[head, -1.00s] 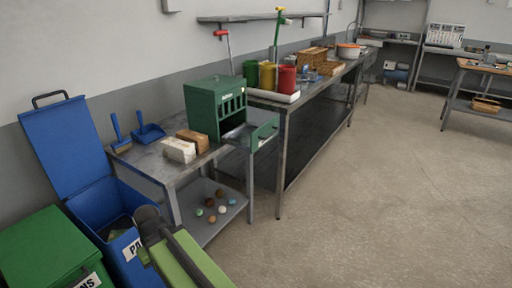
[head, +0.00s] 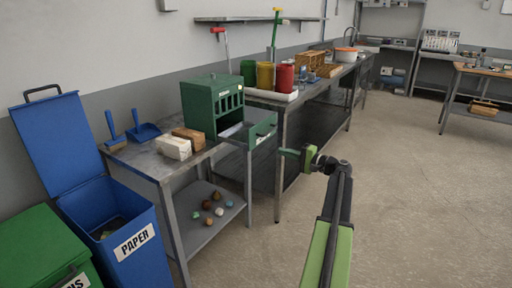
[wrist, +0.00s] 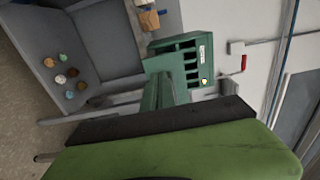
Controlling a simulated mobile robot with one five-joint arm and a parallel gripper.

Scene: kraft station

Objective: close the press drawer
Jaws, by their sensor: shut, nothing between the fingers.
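The green press (head: 199,110) stands on the small metal table against the wall. Its drawer (head: 263,131) is pulled out to the right, with its green front standing clear of the press body. My gripper (head: 284,152) is shut and empty. In the head view it appears just right of and slightly below the drawer front, with a small gap in the picture; I cannot tell the depth between them. In the wrist view the press (wrist: 186,62) lies sideways beyond my large green and black arm parts, which hide much of the drawer.
A pale block (head: 173,147) and a brown block (head: 189,138) lie left of the press. Several small balls lie on the shelf below. A long bench (head: 284,108) with coloured canisters stands behind. Blue and green bins are at left.

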